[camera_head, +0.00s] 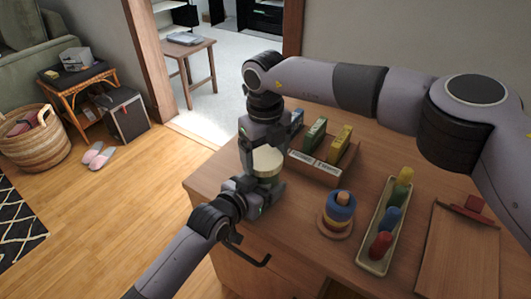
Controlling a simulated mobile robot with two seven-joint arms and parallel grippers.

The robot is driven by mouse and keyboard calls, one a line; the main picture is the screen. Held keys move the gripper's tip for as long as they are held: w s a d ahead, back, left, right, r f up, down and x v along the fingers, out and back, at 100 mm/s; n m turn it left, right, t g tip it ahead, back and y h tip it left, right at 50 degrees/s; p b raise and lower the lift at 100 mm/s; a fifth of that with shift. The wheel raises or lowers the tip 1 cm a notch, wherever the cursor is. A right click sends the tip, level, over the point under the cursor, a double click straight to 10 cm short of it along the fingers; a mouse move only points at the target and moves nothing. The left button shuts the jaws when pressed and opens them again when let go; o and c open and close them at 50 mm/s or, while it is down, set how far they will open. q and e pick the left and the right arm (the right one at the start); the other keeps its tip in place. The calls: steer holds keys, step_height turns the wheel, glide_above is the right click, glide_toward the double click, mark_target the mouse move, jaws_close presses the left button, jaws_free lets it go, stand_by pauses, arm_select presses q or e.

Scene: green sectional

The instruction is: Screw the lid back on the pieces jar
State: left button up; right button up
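The pieces jar (265,179) stands upright near the left edge of the wooden cabinet top, mostly hidden by my grippers. Its round cream lid (267,158) is at the top of the jar; I cannot tell whether it is threaded on or only resting there. My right gripper (265,151) points down from above, its fingers at the sides of the lid and closed on it. My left gripper (264,188) reaches in from the lower left, low at the jar body, and appears shut on it. The contact points are partly hidden.
On the cabinet top (310,255) are a wooden box of coloured blocks (318,170), a ring stacker (340,212), a long tray (367,259) with coloured pieces, and a clipboard-like board (455,260). Bare wood lies in front of the jar. A dark handle (248,256) sticks out below.

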steer(key=shift+s+a+f, duration=0.1)
steer(key=shift+s+f, duration=0.35)
steer(key=shift+f, duration=0.2)
step_height(320, 180, up, 4)
steer(key=shift+f, duration=0.25)
steer(key=shift+w+r, duration=0.1)
steer(key=shift+r, duration=0.2)
steer(key=c, duration=0.4)
steer(key=shift+a+r, duration=0.1)
steer(key=shift+c, duration=0.3)
